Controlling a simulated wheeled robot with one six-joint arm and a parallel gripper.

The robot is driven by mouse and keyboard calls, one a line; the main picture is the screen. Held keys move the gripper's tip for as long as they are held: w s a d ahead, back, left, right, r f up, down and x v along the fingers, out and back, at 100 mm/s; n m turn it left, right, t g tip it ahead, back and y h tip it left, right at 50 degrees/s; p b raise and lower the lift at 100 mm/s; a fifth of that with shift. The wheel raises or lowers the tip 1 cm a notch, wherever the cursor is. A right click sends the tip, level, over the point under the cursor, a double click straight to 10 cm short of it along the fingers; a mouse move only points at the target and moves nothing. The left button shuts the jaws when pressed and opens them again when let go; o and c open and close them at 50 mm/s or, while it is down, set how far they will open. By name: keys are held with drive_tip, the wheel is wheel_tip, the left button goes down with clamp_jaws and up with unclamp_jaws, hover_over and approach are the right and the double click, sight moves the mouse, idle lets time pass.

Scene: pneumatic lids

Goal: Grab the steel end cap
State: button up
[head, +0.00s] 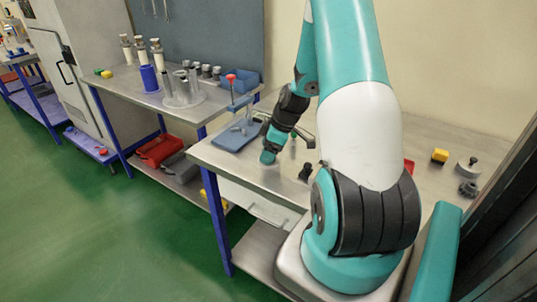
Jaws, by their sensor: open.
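My arm reaches over the near bench (226,165), and my gripper (268,157) is at its low end, close above the bench top. Its fingers are too small to make out, and nothing shows held in it. No steel end cap can be told for certain. A light grey round piece with a black knob (467,166) stands at the right end of the bench, well away from my gripper. A darker grey round piece (468,188) lies just in front of it. A small black piece (305,172) stands to the right of my gripper. My upper arm hides part of the bench.
A blue-grey fixture (233,138) with a red-topped post stands left of my gripper. A yellow block (440,155) is at the right. The farther bench (133,103) carries a blue cylinder (149,78) and several grey parts. Green floor lies free at the left.

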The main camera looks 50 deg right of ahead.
drive_tip(key=shift+w+a+f, duration=0.1)
drive_tip(key=shift+w+f, duration=0.05)
drive_tip(key=shift+f, duration=0.35)
drive_tip(key=shift+c, duration=0.2)
drive_tip(key=c, duration=1.1)
drive_tip(key=shift+c, duration=0.2)
drive_tip(key=shift+r, duration=0.15)
wheel_tip(320, 180, up, 20)
drive_tip(key=b, duration=0.1)
drive_tip(key=shift+b, duration=0.35)
